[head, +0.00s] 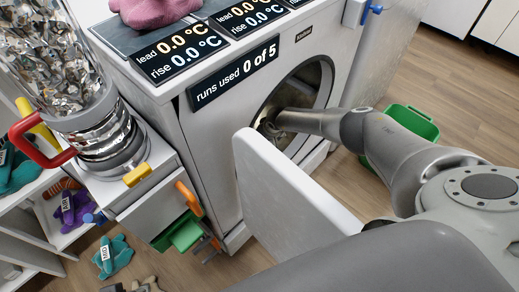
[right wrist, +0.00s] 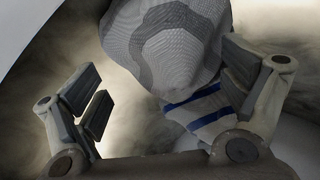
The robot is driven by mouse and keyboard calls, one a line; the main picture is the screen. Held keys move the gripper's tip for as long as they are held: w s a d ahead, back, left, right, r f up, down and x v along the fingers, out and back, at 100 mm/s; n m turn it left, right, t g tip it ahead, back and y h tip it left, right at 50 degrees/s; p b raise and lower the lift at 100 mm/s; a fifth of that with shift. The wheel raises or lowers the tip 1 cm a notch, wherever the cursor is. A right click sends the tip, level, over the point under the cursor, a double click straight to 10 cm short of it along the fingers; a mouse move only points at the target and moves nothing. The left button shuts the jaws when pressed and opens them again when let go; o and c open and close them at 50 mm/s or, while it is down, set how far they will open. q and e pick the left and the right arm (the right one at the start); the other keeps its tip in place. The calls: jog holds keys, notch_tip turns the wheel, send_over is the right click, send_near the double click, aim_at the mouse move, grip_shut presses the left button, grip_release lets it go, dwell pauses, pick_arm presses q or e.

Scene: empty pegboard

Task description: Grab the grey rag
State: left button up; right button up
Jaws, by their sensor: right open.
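A grey rag with lighter and darker grey patches (right wrist: 170,40) hangs bunched at the top middle of the right wrist view. My right gripper (right wrist: 165,80) is open, one finger at the left and one at the right, with the rag's lower part between and beyond them. The right finger overlaps the rag's edge; I cannot tell whether they touch. In the head view my right arm reaches into the round opening of the white machine (head: 222,125), and the gripper (head: 270,130) is mostly hidden there. My left gripper is not in view.
A white cloth with blue stripes (right wrist: 205,105) lies just below the rag. The machine's open door (head: 285,195) stands close to my right arm. A green bin (head: 408,125) is on the floor at the right. A pink cloth (head: 155,10) lies on top.

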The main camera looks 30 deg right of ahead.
jog(key=shift+b+x, duration=0.3)
jog(key=shift+x, duration=0.5)
jog(key=shift+s, duration=0.15)
jog(key=c, duration=1.8)
